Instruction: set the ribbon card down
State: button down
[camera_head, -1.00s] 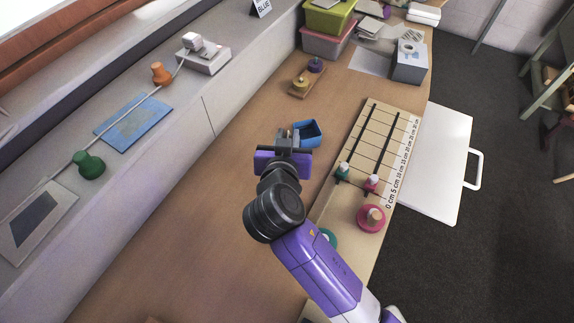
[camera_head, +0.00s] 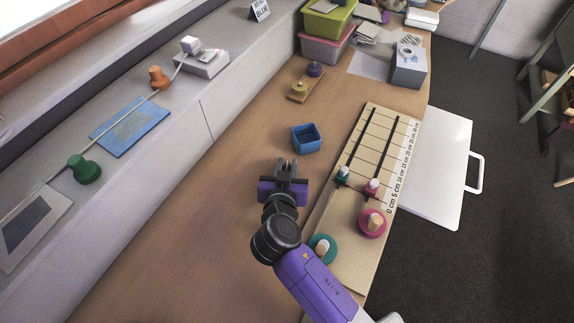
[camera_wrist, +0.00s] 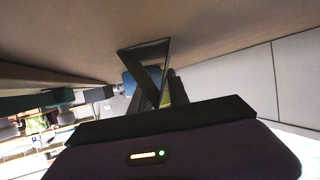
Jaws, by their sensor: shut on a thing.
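My gripper (camera_head: 286,168) is above the bare wooden table, on the near side of a blue open-topped box (camera_head: 306,138) and left of the measuring board. Its dark fingers point away from me and are shut on the ribbon card. I cannot tell whether the card touches the table. The blue box, apart from the gripper, also shows behind the fingers in the wrist view (camera_wrist: 129,82).
Right of my gripper is the measuring board (camera_head: 372,150) with dark strips and green and pink pegs. A pink spool (camera_head: 372,222) and a green spool (camera_head: 322,248) stand nearer. The table left of my gripper is clear.

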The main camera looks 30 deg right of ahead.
jog(key=shift+f, duration=0.1)
jog(key=c, duration=1.2)
grip_release()
jog(key=shift+c, duration=0.2)
jog(key=v, duration=1.2)
jog(key=shift+b, duration=0.35)
jog(key=shift+a, duration=0.1)
